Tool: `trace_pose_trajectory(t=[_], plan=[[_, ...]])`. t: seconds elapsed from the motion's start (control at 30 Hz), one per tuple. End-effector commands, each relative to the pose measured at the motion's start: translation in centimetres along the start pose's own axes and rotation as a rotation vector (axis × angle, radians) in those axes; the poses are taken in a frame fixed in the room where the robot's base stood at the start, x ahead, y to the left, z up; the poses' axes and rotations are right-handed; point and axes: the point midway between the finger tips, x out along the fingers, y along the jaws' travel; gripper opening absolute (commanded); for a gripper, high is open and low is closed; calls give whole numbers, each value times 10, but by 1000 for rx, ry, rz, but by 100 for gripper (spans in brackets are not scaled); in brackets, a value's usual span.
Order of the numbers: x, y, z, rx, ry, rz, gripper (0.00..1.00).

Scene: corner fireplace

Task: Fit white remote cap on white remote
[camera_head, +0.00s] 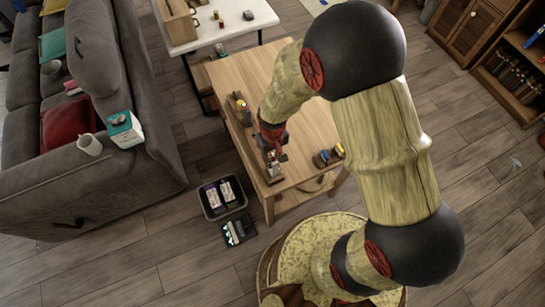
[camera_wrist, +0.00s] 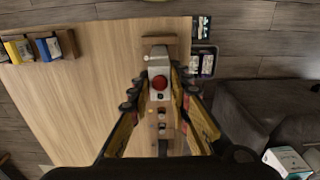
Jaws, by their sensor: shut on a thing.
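My gripper (camera_wrist: 159,88) is shut on a small pale piece with a round red spot (camera_wrist: 160,82), which I take for the white remote cap. In the head view my gripper (camera_head: 273,153) is low over the near left corner of the wooden table. A white-grey end (camera_wrist: 158,53) shows just beyond the red spot, over a brown wooden block (camera_wrist: 158,40). It may be the white remote, but I cannot tell where cap and remote divide or whether they touch. The wooden block also shows in the head view (camera_head: 273,179), below my gripper.
A narrow wooden rack with small items (camera_head: 241,106) runs along the left side of the table (camera_head: 285,85). Blue and yellow items (camera_head: 328,157) stand at its right edge. A dark bin (camera_head: 222,197) is on the floor beside it, near the grey sofa (camera_head: 90,195). The table's middle is clear.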

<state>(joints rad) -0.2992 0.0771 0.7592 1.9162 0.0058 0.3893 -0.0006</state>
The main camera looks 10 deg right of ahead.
Motion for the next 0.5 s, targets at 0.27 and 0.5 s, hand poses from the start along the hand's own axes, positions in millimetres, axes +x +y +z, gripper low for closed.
trace_pose_trajectory(t=[0.27,0.5], plan=[[4,0,0,0,0,0,2],[8,0,0,0,0,0,2]])
